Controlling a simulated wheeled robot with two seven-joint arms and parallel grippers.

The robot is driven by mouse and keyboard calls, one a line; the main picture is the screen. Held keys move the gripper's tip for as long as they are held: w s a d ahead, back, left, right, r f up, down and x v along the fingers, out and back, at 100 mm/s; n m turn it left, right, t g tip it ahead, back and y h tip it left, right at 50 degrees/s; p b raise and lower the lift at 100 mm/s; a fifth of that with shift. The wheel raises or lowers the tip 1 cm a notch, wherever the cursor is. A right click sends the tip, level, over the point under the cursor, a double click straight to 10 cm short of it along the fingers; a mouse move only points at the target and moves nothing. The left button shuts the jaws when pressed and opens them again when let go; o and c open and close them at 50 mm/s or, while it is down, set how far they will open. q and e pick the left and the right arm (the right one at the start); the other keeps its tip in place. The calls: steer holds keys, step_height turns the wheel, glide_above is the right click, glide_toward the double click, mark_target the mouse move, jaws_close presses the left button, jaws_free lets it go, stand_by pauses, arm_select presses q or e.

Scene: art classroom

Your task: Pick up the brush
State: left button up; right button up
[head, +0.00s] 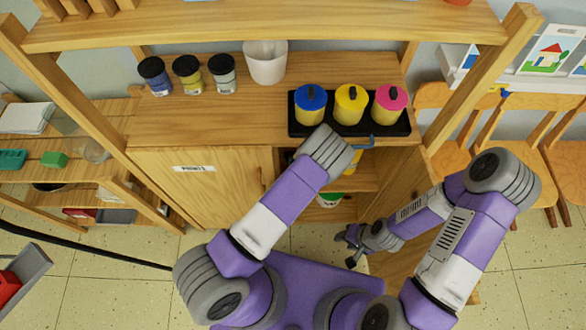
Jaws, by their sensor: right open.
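I cannot make out a brush for certain in the head view. A small blue and yellow item (356,150) shows at the cabinet's open compartment, partly behind my left arm, and I cannot tell what it is. My left arm reaches up to the cabinet front, and its gripper is hidden. My right gripper (345,248) is low in front of the open compartment, above the floor, with its jaws open and nothing seen between them.
The wooden cabinet top (200,125) holds several dark-lidded jars (187,75), a white cup (265,62) and a black tray (318,128) with three lidded yellow pots (350,105). A green and white container (330,199) sits inside the cabinet. Chairs (450,155) stand right.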

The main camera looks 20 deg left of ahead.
arm_select(q)
steer(key=shift+w+f, duration=0.1)
steer(key=shift+f, duration=0.1)
jaws_close()
steer(key=shift+r, duration=0.1)
